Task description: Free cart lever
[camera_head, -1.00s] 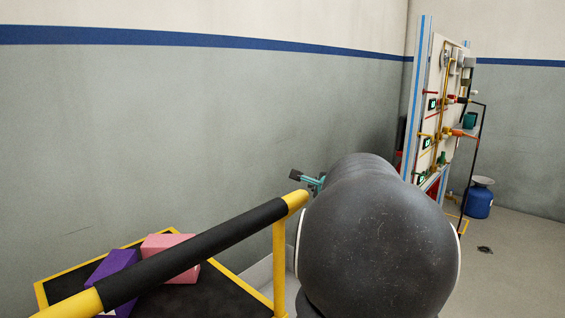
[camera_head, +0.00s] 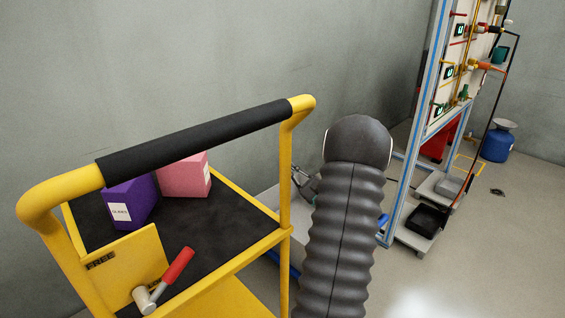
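The yellow cart (camera_head: 258,245) stands at the left, with a black-sleeved push handle (camera_head: 200,140) across its top. A yellow panel (camera_head: 112,268) at its near end carries a lever with a red grip (camera_head: 179,265) and a pale round pivot (camera_head: 142,298). The lever slants up and right from the pivot. The word FREE is on the panel's upper left, away from the red grip. Part of what looks like my gripper (camera_head: 306,183) shows beyond the cart's right post, left of my dark ribbed arm. It is apart from the lever. My arm hides much of it, and its fingers are unclear.
A purple box (camera_head: 130,205) and a pink box (camera_head: 185,177) sit on the cart's black top. A rack with pipes and gauges (camera_head: 440,95) stands at the right, with a blue canister (camera_head: 497,145) beyond it. Open floor (camera_head: 480,250) lies at lower right.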

